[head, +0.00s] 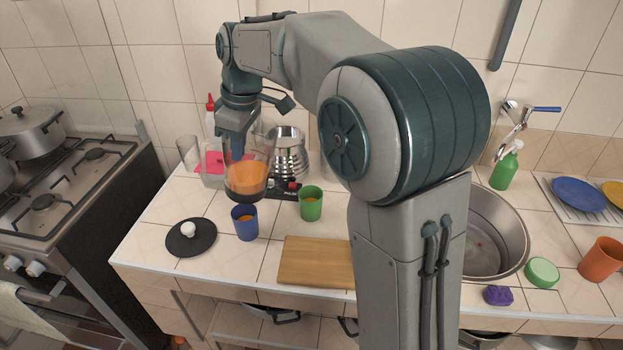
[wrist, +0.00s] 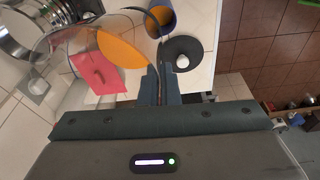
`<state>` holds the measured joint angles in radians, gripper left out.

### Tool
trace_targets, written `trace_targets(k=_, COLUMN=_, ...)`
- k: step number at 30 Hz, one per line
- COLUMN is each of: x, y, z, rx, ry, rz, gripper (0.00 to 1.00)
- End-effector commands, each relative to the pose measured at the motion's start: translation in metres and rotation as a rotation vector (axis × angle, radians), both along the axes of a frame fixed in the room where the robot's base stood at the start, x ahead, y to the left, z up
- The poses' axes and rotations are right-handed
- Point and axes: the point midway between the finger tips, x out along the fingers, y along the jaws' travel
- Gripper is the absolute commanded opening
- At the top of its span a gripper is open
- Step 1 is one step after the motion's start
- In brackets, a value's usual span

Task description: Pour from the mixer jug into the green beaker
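The mixer jug (head: 246,182) is clear with a dark base and holds orange liquid. My gripper (head: 234,150) is shut on the jug's wall and holds it up, roughly upright, behind and above the blue beaker (head: 245,226). The green beaker (head: 311,207) stands upright on the counter to the right of the jug, with something orange inside. In the wrist view my fingers (wrist: 160,88) pinch the jug wall, and the orange liquid (wrist: 122,46) shows inside it. The blue beaker (wrist: 160,18) also shows there, with orange inside; the green beaker cannot be made out there.
A black lid with a white knob (head: 190,236) lies left of the blue beaker. A wooden board (head: 314,262) lies in front of the green beaker. The sink (head: 494,238) is to the right.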

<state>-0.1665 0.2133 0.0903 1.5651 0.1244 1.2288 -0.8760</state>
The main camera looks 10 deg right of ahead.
Motion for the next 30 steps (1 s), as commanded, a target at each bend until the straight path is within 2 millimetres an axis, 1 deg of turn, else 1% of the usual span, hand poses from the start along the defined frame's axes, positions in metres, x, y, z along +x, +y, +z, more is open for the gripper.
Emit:
trace_targets(k=1, x=0.001, y=0.008, z=0.010, rx=-0.034, ry=0.004, rz=0.007, gripper=0.00)
trace_targets(k=7, x=0.004, y=0.019, z=0.008, rx=-0.180, ry=0.037, rz=0.005, gripper=0.00)
trace_targets(k=11, x=0.005, y=0.018, z=0.002, rx=-0.192, ry=0.036, rz=-0.001, gripper=0.00)
trace_targets(k=17, x=0.004, y=0.018, z=0.004, rx=-0.191, ry=0.036, rz=-0.001, gripper=0.00)
trace_targets(k=20, x=0.004, y=0.018, z=0.011, rx=-0.190, ry=0.036, rz=-0.001, gripper=0.00)
trace_targets(k=30, x=0.004, y=0.018, z=0.043, rx=-0.189, ry=0.037, rz=0.000, gripper=0.00)
